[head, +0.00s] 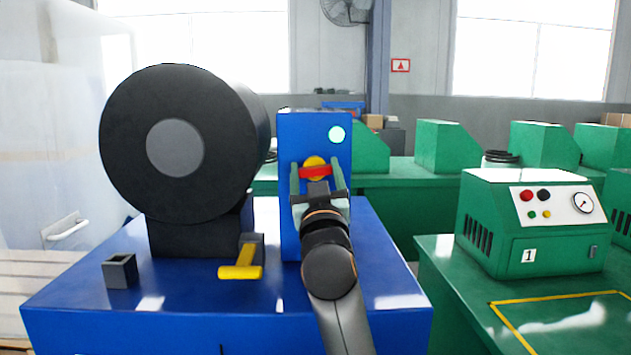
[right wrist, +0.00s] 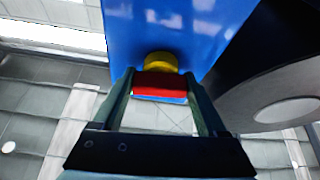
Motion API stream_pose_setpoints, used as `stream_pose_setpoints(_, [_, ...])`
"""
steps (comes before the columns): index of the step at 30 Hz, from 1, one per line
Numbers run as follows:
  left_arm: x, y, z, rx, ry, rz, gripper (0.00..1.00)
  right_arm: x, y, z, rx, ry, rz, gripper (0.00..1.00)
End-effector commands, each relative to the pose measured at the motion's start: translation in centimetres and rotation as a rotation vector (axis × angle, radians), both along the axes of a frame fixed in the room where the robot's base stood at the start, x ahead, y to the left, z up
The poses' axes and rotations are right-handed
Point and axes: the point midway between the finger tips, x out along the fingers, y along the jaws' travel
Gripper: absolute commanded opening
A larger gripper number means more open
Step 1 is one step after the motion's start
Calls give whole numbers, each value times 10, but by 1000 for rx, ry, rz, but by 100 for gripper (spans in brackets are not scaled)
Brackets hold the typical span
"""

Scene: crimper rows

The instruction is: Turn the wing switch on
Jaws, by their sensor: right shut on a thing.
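The wing switch has a red wing (head: 314,171) on a round yellow base (head: 315,160), mounted on the front of the upright blue box (head: 290,135). The wing lies nearly level, slightly tilted, in the head view. My right gripper (head: 315,168) reaches it from the front, with one finger on each side. In the right wrist view, the red wing (right wrist: 158,82) sits between the fingertips, with the yellow base (right wrist: 161,61) behind it. The right gripper is shut on the wing. My left gripper is not in view.
A large black cylinder (head: 125,145) stands left of the box on the blue bench (head: 70,285). A yellow-handled lever (head: 240,272) and a small dark square holder (head: 120,271) are in front. A green machine (head: 545,250) with a gauge stands on the right.

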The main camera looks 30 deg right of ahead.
Motion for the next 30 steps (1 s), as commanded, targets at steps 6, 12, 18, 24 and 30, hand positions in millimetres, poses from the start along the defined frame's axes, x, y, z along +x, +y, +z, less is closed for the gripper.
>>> stream_pose_setpoints(6, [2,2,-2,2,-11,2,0,0,0,0,80,-51,1,19])
stream_pose_setpoints(12, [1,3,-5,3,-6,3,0,0,0,2,112,-73,-1,19])
stream_pose_setpoints(18, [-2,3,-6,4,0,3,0,0,0,2,118,-79,0,19])
stream_pose_setpoints(24, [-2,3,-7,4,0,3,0,-1,0,3,118,-79,0,19])
stream_pose_setpoints(30, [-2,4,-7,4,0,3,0,-1,0,2,117,-78,0,92])
